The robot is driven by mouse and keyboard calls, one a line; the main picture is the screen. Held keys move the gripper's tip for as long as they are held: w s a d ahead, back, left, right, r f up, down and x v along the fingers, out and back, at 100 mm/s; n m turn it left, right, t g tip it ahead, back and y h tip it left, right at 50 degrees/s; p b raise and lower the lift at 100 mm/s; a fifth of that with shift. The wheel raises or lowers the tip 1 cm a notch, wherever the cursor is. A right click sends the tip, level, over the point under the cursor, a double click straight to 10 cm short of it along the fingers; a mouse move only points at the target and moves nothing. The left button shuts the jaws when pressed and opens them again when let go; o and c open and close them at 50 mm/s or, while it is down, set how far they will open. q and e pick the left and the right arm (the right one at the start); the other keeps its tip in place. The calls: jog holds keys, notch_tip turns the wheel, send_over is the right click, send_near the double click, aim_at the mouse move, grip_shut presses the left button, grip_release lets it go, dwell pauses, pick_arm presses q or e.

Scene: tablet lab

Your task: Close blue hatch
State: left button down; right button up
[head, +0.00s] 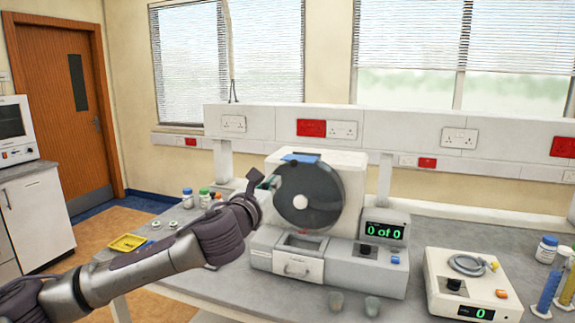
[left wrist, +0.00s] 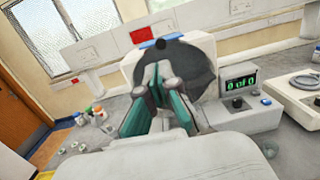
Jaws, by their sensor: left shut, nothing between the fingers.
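The white tablet machine (head: 345,165) has a dark round disc (head: 318,205) on its front. The blue hatch (head: 300,158) lies at the top left of the machine, just above the disc; I cannot tell how far it is open. It also shows small in the left wrist view (left wrist: 168,39), partly hidden. My left gripper (head: 271,184) is at the disc's upper left edge, lower and left of the hatch. Its teal fingers (left wrist: 159,72) are shut and empty, and appear in front of the disc in the wrist view. My right gripper is not in view.
The machine has a drawer (head: 298,268) and a display (head: 385,231) reading "0 of 0". A white device (head: 475,285) stands right on the bench. Two small cups (head: 354,304) stand at the bench front. Bottles (head: 204,198) and a yellow tray (head: 128,243) are at left.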

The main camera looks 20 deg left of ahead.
aim_at(293, 165)
pick_arm(q)
jog(key=w, duration=0.3)
jog(key=w+p, duration=0.1)
jog(key=w, duration=0.2)
jog(key=w+p, duration=0.1)
jog(key=w, duration=0.2)
jog(key=shift+w+d+r, duration=0.25)
jog(key=shift+d+r, duration=0.1)
jog(key=shift+d, duration=0.05)
jog(key=shift+w, duration=0.4)
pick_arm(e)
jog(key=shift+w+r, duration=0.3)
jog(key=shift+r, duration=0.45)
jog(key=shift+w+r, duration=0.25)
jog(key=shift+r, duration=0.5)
pick_arm(q)
jog(key=shift+p, duration=0.3)
